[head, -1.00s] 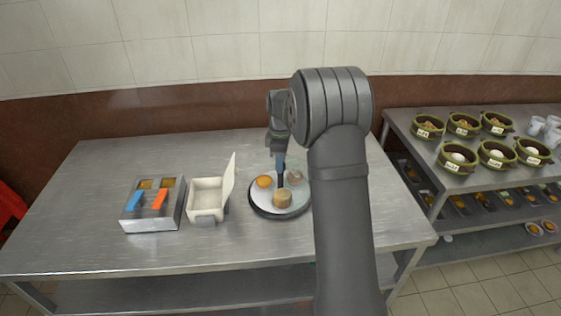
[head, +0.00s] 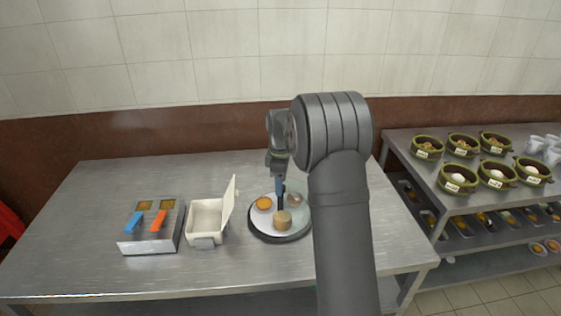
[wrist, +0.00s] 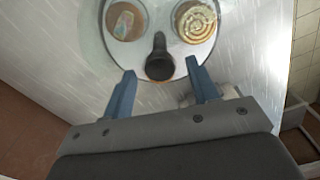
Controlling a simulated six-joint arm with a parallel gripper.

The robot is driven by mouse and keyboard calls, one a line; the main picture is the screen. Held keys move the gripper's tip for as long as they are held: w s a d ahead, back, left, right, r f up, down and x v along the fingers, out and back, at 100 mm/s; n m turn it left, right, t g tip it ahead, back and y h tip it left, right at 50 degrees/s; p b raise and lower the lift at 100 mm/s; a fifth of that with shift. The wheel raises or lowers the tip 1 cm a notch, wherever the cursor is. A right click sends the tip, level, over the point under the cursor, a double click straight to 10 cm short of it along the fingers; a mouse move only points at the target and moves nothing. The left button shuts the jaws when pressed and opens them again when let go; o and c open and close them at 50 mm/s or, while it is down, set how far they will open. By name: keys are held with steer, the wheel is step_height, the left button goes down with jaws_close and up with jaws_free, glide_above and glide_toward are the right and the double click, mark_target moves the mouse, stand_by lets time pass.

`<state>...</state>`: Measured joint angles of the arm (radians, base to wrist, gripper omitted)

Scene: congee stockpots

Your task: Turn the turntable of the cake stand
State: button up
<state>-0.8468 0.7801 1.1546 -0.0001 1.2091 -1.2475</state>
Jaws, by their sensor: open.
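The cake stand's turntable (head: 280,237) is a round pale plate with a dark rim, on the steel table. It carries an orange pastry (head: 264,203), a tan round cake (head: 282,220) and a small pinkish item (head: 294,199). A dark upright knob (wrist: 158,62) stands near the plate's edge in the wrist view. My gripper (wrist: 161,70) is open, its two blue fingertips on either side of the knob, with gaps showing. In the head view my gripper (head: 280,190) is over the turntable, and my arm hides its right side.
Left of the turntable stand an open white box (head: 206,218) with its lid raised, and a metal holder (head: 150,240) with blue and orange handles. A second table on the right holds several green bowls (head: 458,178). The table's left part (head: 70,220) is clear.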

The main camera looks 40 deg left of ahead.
step_height(320, 180, up, 16)
steer(key=shift+r, duration=0.25)
steer(key=shift+f, duration=0.1)
stand_by(0.5)
step_height(320, 180, down, 17)
steer(key=shift+f, duration=0.15)
stand_by(0.4)
steer(key=m, duration=0.4)
steer(key=shift+m, duration=2.8)
